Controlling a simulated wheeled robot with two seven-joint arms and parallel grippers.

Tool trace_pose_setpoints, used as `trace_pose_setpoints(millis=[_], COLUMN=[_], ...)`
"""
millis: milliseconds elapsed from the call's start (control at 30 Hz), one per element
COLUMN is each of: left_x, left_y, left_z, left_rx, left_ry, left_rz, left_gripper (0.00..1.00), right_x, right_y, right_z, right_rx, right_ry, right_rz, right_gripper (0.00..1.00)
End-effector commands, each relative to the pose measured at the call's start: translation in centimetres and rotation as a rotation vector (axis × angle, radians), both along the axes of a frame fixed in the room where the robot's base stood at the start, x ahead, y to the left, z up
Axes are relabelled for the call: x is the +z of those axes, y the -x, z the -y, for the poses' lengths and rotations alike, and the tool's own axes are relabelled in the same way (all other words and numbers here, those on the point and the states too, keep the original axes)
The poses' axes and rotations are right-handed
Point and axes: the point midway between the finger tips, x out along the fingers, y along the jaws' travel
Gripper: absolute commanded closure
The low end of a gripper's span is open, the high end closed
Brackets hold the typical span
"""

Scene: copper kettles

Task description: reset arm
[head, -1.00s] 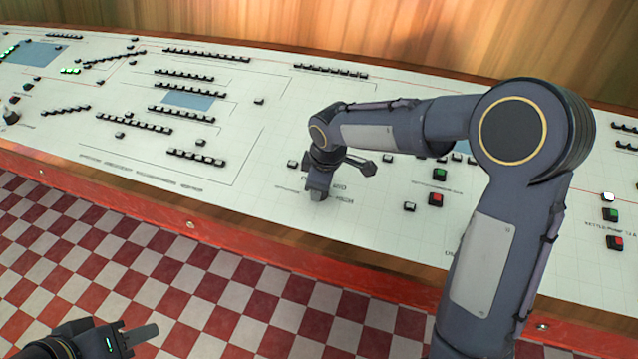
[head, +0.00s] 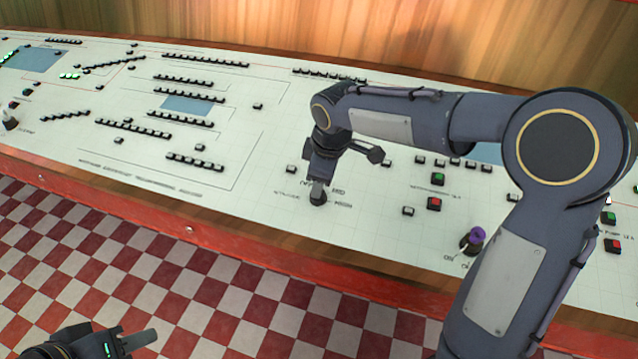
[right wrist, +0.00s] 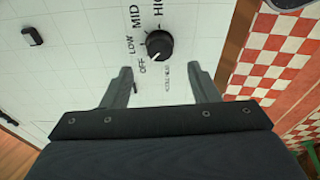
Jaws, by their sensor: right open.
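My right gripper (right wrist: 163,88) is open in the right wrist view, its two fingers apart with nothing held between them. A black round knob (right wrist: 160,44) with OFF, LOW, MID and HIGH labels lies just beyond the fingertips, clear of them in the picture. A small white mark on it appears to face OFF. In the head view my right gripper (head: 319,178) points down over the middle of the white control panel (head: 262,205). My left gripper (head: 130,341) is at the bottom left over the floor. One finger shows, so its opening is unclear.
A red edge (head: 245,249) borders the checkered floor (head: 200,290).

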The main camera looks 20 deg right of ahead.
Motion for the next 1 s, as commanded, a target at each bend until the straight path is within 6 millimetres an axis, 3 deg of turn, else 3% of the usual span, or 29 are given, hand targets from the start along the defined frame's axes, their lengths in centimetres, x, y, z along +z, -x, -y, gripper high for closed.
trace_pose_setpoints(millis=[167,733,867,1000], left_x=[0.1,0.3,0.9,1.9], left_y=[0.0,0.0,0.0,0.0], left_z=[0.0,0.0,0.0,0.0], left_rx=[0.0,0.0,0.0,0.0], left_ry=[0.0,0.0,0.0,0.0], left_rz=[0.0,0.0,0.0,0.0], left_gripper=[0.64,0.64,0.64,0.64], right_x=[1.5,2.1,4.1,6.4], right_y=[0.4,1.0,4.1,10.4], right_z=[0.1,0.6,2.6,5.3], right_rx=[0.001,-0.024,-0.149,-0.391], right_ry=[0.001,-0.013,-0.079,-0.215], right_rz=[0.001,0.002,0.008,0.011], right_gripper=[0.45,0.45,0.45,0.45])
